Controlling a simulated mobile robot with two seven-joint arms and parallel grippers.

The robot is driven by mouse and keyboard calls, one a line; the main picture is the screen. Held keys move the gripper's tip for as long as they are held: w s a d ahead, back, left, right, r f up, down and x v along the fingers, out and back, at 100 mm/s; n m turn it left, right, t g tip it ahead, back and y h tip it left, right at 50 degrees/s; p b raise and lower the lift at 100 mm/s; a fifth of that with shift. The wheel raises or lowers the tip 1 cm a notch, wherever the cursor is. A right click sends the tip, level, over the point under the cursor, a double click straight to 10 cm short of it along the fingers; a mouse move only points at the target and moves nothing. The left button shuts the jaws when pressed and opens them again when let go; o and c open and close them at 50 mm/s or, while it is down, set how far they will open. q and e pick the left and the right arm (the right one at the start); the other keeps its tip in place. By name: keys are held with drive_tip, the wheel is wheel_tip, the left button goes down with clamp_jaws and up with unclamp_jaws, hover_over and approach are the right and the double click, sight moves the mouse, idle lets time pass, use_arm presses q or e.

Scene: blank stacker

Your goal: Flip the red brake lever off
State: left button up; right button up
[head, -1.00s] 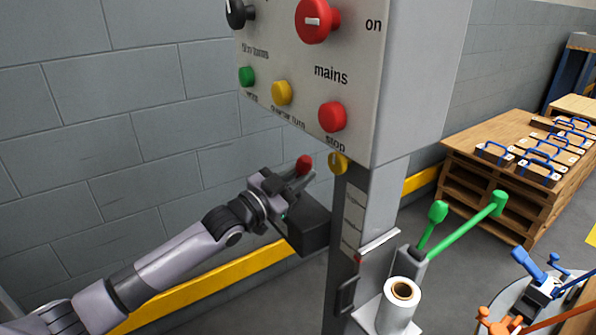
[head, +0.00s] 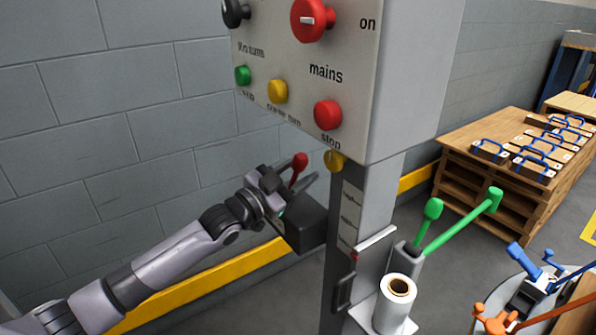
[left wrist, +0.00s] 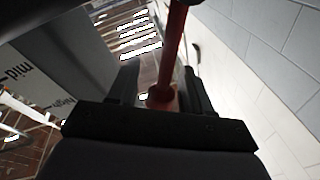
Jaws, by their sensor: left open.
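The red brake lever (head: 299,161) stands up, its knob at the top, from a dark box on the side of the grey column, below the control panel. My left gripper (head: 292,181) is open at the lever, with one finger on each side of its shaft in the head view. In the left wrist view the red lever (left wrist: 173,45) runs between the two dark fingers. Whether either finger touches it I cannot tell. The foot of the lever is partly hidden by the gripper in the head view. My right gripper is not in view.
The panel (head: 380,75) with the red stop button (head: 328,114) overhangs just above and right of the gripper. A yellow knob (head: 335,160) is close by. Green levers (head: 460,220) and a white roll (head: 394,310) are right of the column. A block wall (head: 100,120) lies behind.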

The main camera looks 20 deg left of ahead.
sight(296, 173)
use_arm(q)
drive_tip(key=shift+s+a+f, duration=0.2)
drive_tip(key=shift+s, duration=0.3)
drive_tip(key=v, duration=0.4)
drive_tip(key=shift+s+r+p, duration=0.1)
drive_tip(key=shift+p, duration=0.25)
drive_tip(key=shift+v, duration=0.85)
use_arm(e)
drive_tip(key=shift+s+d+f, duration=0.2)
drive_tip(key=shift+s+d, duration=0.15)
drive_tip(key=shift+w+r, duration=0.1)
